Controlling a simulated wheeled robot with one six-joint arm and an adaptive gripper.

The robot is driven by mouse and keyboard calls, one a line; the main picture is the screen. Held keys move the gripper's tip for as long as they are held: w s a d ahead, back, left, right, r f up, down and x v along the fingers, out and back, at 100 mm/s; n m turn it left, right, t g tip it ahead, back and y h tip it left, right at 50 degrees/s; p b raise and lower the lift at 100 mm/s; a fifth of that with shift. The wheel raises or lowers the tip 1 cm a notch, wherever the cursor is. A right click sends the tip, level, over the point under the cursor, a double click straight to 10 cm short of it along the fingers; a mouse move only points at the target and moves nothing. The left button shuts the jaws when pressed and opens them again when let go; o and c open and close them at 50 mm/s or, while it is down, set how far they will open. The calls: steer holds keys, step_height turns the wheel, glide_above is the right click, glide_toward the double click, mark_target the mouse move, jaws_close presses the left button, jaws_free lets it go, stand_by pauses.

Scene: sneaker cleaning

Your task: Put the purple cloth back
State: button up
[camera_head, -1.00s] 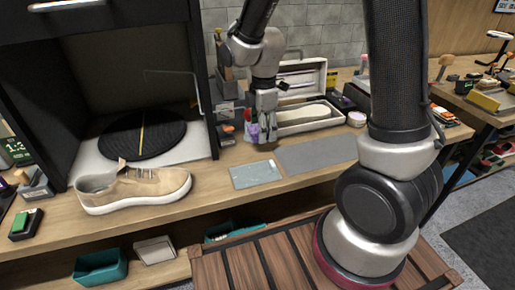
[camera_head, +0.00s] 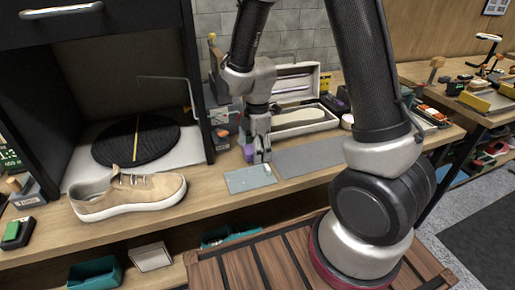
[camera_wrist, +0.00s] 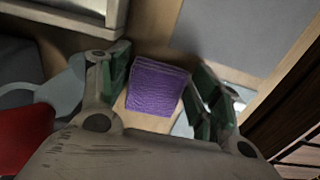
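The purple cloth (camera_wrist: 157,87) is a folded, textured block between the two finger pads in the wrist view. In the head view my gripper (camera_head: 262,152) points down low over the workbench, near the back edge of a small light grey mat (camera_head: 250,180). A small purple patch (camera_head: 249,152) shows just left of the fingers there. Whether the cloth touches the bench is hard to tell.
A beige sneaker (camera_head: 130,196) stands on the bench at left, before a dark turntable (camera_head: 135,143). A larger grey mat (camera_head: 310,157) lies right of the gripper. An open white box (camera_head: 300,117) stands behind. A red thing (camera_wrist: 22,135) is at the wrist view's left.

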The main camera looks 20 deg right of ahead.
step_height(320, 180, up, 12)
steer(key=r, duration=0.1)
steer(key=s+d+r+m+t, duration=0.2)
steer(key=s+d+r+m, duration=0.4)
steer(key=s+m, duration=0.3)
steer(key=s+d+r+m+t, duration=0.2)
steer(key=s+d+r+m, duration=0.4)
steer(key=s+m, duration=0.3)
steer(key=shift+s+d+r, duration=0.15)
steer(key=shift+s+d, duration=0.1)
steer(key=shift+d, duration=0.55)
